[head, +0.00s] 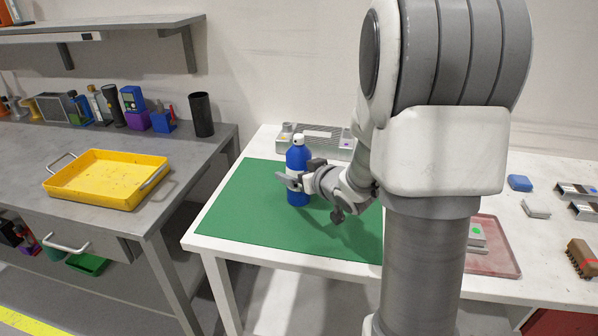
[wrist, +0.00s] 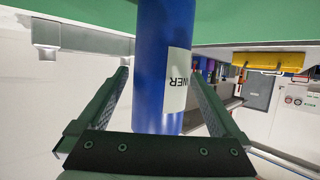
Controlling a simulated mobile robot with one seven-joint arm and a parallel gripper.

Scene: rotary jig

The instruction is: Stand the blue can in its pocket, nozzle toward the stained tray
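The blue can (head: 298,160) stands upright on the green mat (head: 250,215), with a white cap and a pale label. Which way its nozzle points is too small to tell. My gripper (head: 291,182) is at the can's mid-height. In the wrist view, where the mat appears at the top, the can (wrist: 160,60) stands between my two fingers (wrist: 161,75), with narrow gaps beside it; they look open. A pinkish stained tray (head: 508,262) lies right of my arm, partly hidden. A grey metal fixture (head: 325,137) is behind the can; I cannot make out the pocket.
A yellow tray (head: 75,187) and a black cup (head: 201,115) are on the grey bench at left. Several small blocks and a brown brush-like piece (head: 582,258) lie on the white table at right. The mat's front left is clear.

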